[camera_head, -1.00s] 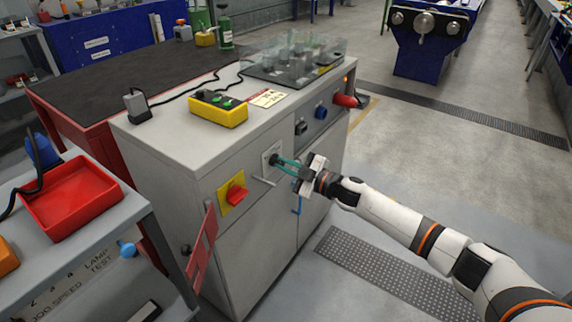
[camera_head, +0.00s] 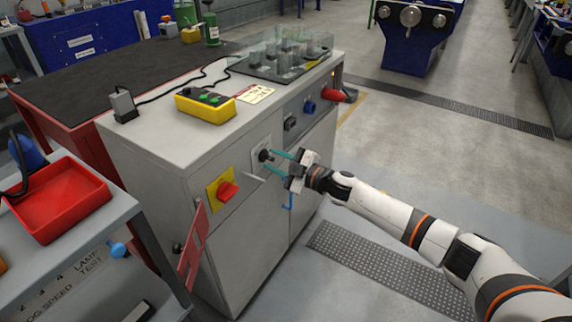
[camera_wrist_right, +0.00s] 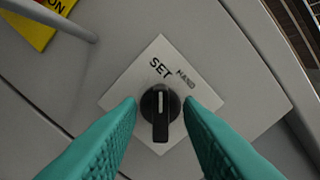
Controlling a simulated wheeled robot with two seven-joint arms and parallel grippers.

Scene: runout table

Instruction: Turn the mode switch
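The mode switch (camera_head: 264,155) is a black knob on a pale plate on the front of the grey cabinet. In the right wrist view the knob (camera_wrist_right: 160,105) has a white line at its upper end, facing roughly towards the word SET; HAND is printed to the right. My right gripper (camera_head: 271,159) is at the plate. In the wrist view its teal fingers (camera_wrist_right: 162,108) are open on either side of the knob, with a gap on each side. I cannot tell how deep the fingertips reach. My left gripper is not in view.
A red rotary handle on a yellow plate (camera_head: 222,190) sits left of the switch. A red hinged panel (camera_head: 193,248) sticks out below it. A blue knob (camera_head: 309,107) and a red plug (camera_head: 333,96) are to the right. The floor before the cabinet is clear.

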